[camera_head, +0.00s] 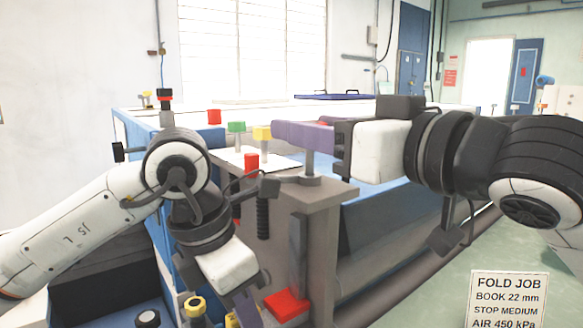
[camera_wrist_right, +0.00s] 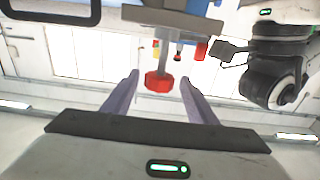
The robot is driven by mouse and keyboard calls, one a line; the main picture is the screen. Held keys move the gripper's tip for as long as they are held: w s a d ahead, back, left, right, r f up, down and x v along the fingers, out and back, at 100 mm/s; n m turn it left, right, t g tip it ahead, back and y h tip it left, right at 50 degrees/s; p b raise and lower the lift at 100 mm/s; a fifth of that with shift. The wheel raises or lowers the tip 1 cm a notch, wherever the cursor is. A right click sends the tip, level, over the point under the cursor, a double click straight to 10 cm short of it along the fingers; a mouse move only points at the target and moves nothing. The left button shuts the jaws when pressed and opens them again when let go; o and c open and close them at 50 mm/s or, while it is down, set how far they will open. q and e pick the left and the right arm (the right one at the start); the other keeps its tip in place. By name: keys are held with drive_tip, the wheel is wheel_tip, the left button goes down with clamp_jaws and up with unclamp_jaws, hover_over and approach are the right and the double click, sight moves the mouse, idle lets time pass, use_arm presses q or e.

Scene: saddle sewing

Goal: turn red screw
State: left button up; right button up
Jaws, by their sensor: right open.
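A red screw knob (camera_wrist_right: 158,81) on a grey shaft sits between the fingers of my right gripper (camera_wrist_right: 158,76) in the wrist view. The fingers are open, with a gap on each side of the knob. In the head view my right gripper (camera_head: 300,133) is level above the corner of the grey machine block. Its purple finger hides the knob there, and the grey shaft (camera_head: 310,163) shows below it. My left gripper (camera_head: 245,310) points down at the bottom edge, partly cut off, so its opening is unclear.
A red-capped part (camera_head: 251,161), a green knob (camera_head: 236,127) and a yellow knob (camera_head: 262,133) stand close left of the right gripper. A red block (camera_head: 288,303) lies low near my left gripper. A sign (camera_head: 508,300) stands at lower right.

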drive_tip(key=x, duration=0.5)
drive_tip(key=c, duration=1.1)
